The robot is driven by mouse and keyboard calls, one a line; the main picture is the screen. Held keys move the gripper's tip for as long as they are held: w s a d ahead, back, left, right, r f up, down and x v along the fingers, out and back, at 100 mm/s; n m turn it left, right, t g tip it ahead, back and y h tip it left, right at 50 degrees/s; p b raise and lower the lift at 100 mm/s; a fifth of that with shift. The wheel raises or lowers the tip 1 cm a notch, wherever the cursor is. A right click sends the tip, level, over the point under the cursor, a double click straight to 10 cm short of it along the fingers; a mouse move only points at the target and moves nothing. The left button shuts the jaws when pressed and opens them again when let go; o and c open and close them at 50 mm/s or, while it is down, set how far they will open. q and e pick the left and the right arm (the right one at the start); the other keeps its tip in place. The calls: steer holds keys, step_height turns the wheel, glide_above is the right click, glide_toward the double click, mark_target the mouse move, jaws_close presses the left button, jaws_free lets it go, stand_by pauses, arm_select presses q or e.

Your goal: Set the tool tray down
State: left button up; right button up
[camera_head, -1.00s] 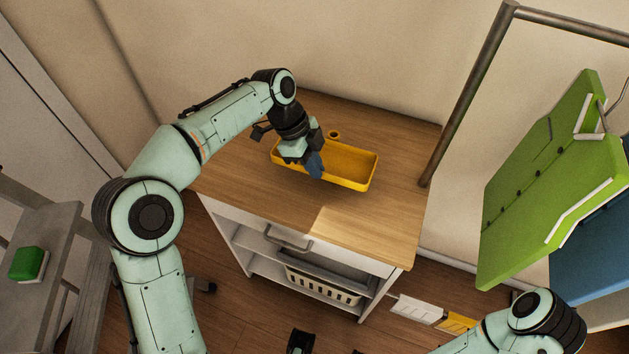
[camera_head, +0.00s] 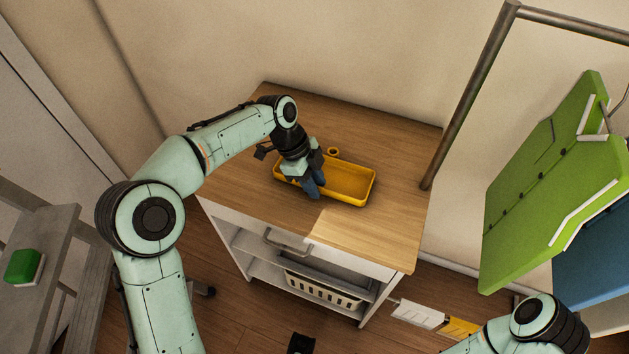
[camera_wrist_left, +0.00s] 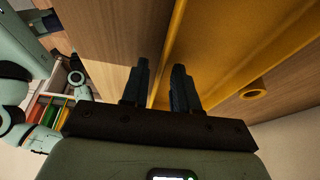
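The yellow tool tray (camera_head: 350,190) is a shallow, empty-looking rectangular tray over the wooden cabinet top (camera_head: 390,225). I cannot tell whether its underside touches the top. A small yellow ring (camera_head: 333,151) shows at its far side, also in the left wrist view (camera_wrist_left: 253,90). My left gripper (camera_head: 314,188) reaches down at the tray's near left side. In the left wrist view its two dark fingers (camera_wrist_left: 160,90) stand close together on either side of the tray's yellow wall (camera_wrist_left: 174,40). The gripper hides part of the tray. My right gripper does not show clearly; only its arm shows, at the lower right.
A metal post (camera_head: 470,95) rises at the cabinet's right edge. Green boards (camera_head: 545,185) hang to its right. A basket (camera_head: 325,290) stands on the shelf below. A grey rack with a green block (camera_head: 22,265) is at left.

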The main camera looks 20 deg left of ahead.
arm_select(q)
steer(key=p+v, duration=0.2)
steer(key=v, duration=1)
steer(key=shift+r, duration=0.2)
steer(key=shift+w, duration=0.1)
